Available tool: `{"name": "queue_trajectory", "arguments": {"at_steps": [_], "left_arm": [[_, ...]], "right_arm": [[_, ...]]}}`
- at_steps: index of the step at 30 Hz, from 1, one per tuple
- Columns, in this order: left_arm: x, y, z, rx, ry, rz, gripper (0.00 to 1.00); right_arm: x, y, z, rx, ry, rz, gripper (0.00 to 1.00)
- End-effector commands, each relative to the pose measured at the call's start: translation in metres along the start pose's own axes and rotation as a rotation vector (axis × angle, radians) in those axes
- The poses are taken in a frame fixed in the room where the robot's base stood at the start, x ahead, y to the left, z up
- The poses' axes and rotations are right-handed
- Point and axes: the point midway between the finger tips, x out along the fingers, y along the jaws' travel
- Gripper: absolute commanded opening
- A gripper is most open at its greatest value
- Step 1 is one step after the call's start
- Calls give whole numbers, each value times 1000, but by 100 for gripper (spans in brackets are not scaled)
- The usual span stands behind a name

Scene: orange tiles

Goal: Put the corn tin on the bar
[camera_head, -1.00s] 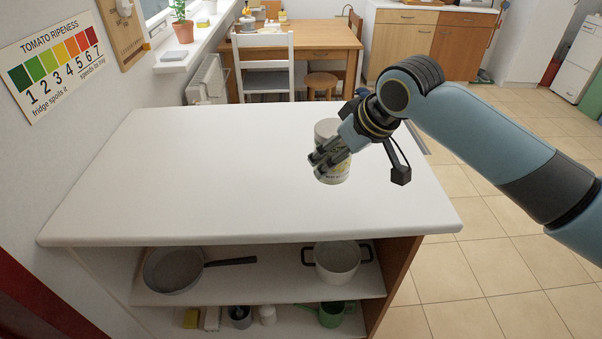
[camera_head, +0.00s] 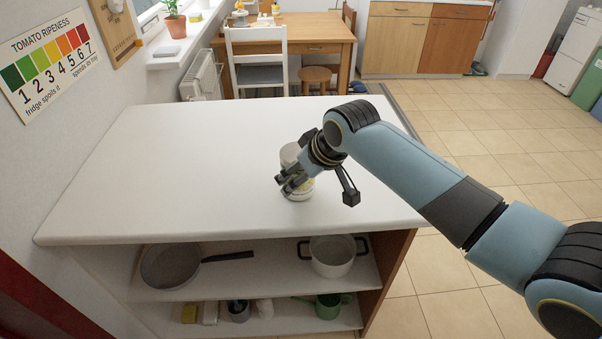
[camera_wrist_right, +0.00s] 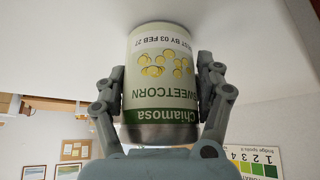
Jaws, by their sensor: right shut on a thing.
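The corn tin (camera_head: 290,155) is pale with a green band and the word SWEETCORN, which reads upside down in the right wrist view (camera_wrist_right: 160,95). My right gripper (camera_head: 287,186) is shut on the tin, with one finger on each side of it in the right wrist view (camera_wrist_right: 161,76). The tin is upright over the right part of the white bar top (camera_head: 180,170). I cannot tell for sure whether its base touches the surface. The fingers hide part of the tin in the head view. My left gripper is not in view.
The bar top is otherwise bare. Shelves below hold a frying pan (camera_head: 170,266), a white pot (camera_head: 333,256) and a green watering can (camera_head: 328,306). A white chair (camera_head: 256,60) and a wooden table (camera_head: 310,32) stand behind. Tiled floor lies open to the right.

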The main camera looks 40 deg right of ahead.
Motion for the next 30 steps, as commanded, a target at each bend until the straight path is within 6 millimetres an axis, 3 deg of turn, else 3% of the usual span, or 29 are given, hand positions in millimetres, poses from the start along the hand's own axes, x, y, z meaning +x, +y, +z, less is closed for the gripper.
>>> {"name": "queue_trajectory", "arguments": {"at_steps": [1,8,18,23,30], "left_arm": [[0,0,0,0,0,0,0],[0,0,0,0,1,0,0],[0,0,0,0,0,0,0],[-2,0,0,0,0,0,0],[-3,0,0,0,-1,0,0]], "right_arm": [[1,0,1,0,-1,0,71],[0,0,1,0,-1,0,99],[-4,0,0,0,-1,0,99],[-29,1,0,-3,1,2,99],[-83,1,-1,-3,1,2,99]]}}
